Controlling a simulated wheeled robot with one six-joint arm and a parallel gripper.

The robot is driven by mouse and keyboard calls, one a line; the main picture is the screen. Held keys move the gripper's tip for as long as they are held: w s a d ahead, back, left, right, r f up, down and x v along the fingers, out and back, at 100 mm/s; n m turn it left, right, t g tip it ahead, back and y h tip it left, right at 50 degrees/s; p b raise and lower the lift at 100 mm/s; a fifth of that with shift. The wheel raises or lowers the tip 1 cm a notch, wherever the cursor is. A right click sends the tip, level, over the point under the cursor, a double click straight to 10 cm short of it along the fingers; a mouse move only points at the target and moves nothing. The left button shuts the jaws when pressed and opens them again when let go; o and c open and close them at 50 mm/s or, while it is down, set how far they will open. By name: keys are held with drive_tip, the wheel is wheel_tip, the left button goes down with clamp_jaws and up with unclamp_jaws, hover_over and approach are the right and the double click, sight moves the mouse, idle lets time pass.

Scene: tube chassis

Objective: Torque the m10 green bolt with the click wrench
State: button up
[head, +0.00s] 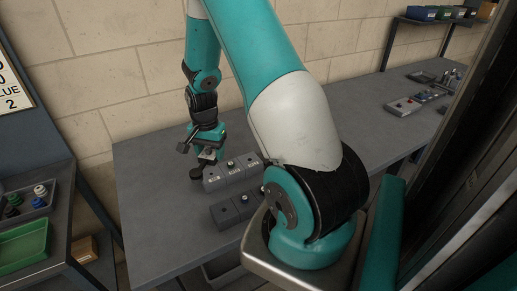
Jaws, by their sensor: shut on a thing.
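My gripper (207,154) is over the grey table (150,190), at the left end of a grey block (232,174). Its jaws are small in the head view; they are shut on a small dark tool (196,173) whose rounded dark end hangs just left of the block. I cannot tell for sure that it is the click wrench. The block has labelled sections and a small dark bolt-like piece (230,163) on top. A second, darker block (236,208) with small knobs lies nearer. I cannot make out a green bolt on either block.
At left, a bench holds a grey tray (50,208) with several coloured round pieces and a green bin (22,246). Farther right on the table is a grey panel (405,106) with red and blue pieces. A block wall stands behind. The table's left part is clear.

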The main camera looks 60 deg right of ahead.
drive_tip(key=s+d+m, duration=0.3)
drive_tip(key=d+m, duration=0.1)
drive_tip(key=s+d+f+m+b, duration=0.1)
drive_tip(key=s+d+m, duration=0.2)
drive_tip(key=d+m, duration=0.1)
drive_tip(key=s+d+m+b, duration=0.1)
drive_tip(key=s+d+m, duration=0.3)
drive_tip(key=shift+f+m, duration=0.3)
drive_tip(key=shift+m, duration=0.1)
drive_tip(key=shift+f+b, duration=1.35)
drive_tip(key=shift+f, duration=0.1)
drive_tip(key=shift+f, duration=0.25)
drive_tip(key=shift+f+b, duration=0.65)
drive_tip(key=shift+f, duration=0.15)
drive_tip(key=o, duration=1.4)
drive_tip(key=shift+c, duration=0.2)
